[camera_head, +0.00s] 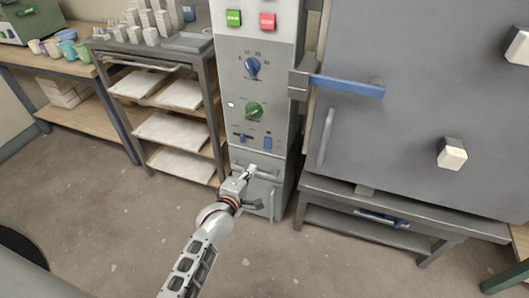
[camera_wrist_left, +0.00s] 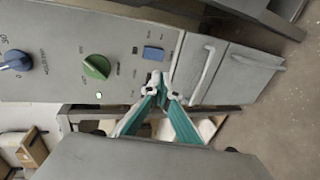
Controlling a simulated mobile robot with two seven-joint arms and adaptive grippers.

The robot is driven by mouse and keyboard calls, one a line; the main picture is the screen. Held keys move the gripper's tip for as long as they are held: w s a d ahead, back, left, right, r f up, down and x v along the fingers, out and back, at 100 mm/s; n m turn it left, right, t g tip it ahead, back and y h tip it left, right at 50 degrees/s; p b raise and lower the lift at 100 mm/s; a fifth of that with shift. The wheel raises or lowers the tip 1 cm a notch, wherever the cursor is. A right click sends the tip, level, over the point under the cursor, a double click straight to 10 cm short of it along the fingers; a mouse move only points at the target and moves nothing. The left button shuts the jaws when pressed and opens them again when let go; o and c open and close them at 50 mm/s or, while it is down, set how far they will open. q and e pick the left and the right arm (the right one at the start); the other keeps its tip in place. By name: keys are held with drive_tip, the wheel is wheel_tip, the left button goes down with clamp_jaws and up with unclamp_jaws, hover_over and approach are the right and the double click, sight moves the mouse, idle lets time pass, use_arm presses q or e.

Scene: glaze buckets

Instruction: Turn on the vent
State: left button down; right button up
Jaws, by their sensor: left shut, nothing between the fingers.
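A grey control panel (camera_head: 232,75) stands in the middle of the head view. It carries a blue knob (camera_head: 252,68), a green knob (camera_head: 253,112), a small blue slider (camera_head: 243,137) and a blue rocker switch (camera_head: 268,143). The labels are too small to read, so I cannot tell which control is the vent's. My left gripper (camera_head: 251,171) is shut and empty, in front of the panel's lower part. In the left wrist view its fingertips (camera_wrist_left: 161,86) show beside the blue rocker (camera_wrist_left: 153,53) and right of the green knob (camera_wrist_left: 96,67); contact is unclear. The slider is not distinguishable there.
A green button (camera_head: 233,18) and a red button (camera_head: 267,21) sit higher on the panel. A drawer handle (camera_wrist_left: 201,75) is below the controls. A large grey door with a blue latch bar (camera_head: 347,86) is at right. A shelf rack (camera_head: 172,134) is at left.

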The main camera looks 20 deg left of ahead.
use_arm(q)
drive_tip(key=b, duration=0.3)
approach(267, 148)
drive_tip(key=b+x, duration=0.1)
drive_tip(key=x, duration=0.5)
drive_tip(key=shift+w+f, duration=0.15)
drive_tip(key=shift+w, duration=0.3)
use_arm(e)
drive_tip(key=shift+w+a+f, duration=0.35)
drive_tip(key=shift+f, duration=0.25)
use_arm(q)
drive_tip(key=shift+b, duration=0.3)
use_arm(e)
drive_tip(key=shift+s+f, duration=0.1)
drive_tip(key=shift+f, duration=0.05)
